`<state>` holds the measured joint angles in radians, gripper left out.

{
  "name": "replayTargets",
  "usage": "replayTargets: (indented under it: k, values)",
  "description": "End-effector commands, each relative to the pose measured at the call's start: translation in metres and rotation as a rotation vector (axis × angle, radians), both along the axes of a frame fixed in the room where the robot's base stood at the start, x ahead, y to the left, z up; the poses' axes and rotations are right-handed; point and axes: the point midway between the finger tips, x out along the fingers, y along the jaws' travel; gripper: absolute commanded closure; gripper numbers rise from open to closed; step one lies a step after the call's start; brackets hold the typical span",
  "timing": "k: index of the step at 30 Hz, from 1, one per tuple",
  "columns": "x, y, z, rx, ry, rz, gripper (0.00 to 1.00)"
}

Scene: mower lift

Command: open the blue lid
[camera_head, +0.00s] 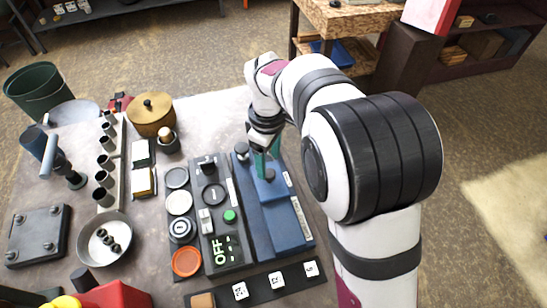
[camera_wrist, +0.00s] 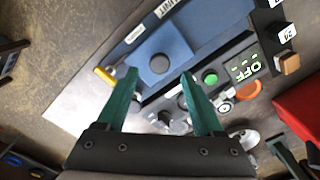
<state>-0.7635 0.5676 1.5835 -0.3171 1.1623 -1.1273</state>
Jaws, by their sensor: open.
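The blue lid (camera_head: 282,222) is the long blue top of a low box on the table, right of the control panel. It looks closed. A dark round knob (camera_head: 270,174) stands on it near its far end. My gripper (camera_head: 265,170) has teal fingers and is over that far end, close to the knob. In the wrist view my gripper (camera_wrist: 160,74) is open, with the fingers apart and nothing held. The blue lid (camera_wrist: 185,32) and its dark knob (camera_wrist: 158,63) lie just beyond the fingertips. I cannot tell whether a finger touches the lid.
Left of the lid is the control panel (camera_head: 207,255) with a green button (camera_head: 230,216) and OFF display. A numbered dark strip (camera_head: 262,285) lies in front. A brown round pot (camera_head: 151,117) and several cups crowd the left.

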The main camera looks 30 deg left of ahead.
Motion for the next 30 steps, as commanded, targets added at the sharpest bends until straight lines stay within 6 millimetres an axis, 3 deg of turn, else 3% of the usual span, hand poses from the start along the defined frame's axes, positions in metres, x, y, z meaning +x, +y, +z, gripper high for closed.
replayTargets:
  k: [3,6,17,28,30]
  values:
    - [0.000,0.000,-0.024,-0.001,0.002,0.000,0.31]
    - [0.000,-0.001,-0.036,-0.001,0.001,-0.001,0.31]
    - [0.000,0.000,-0.042,0.001,0.000,-0.002,0.33]
    - [0.000,0.000,-0.042,0.001,-0.001,-0.002,1.00]
    - [0.000,0.000,-0.042,0.001,-0.001,-0.002,1.00]
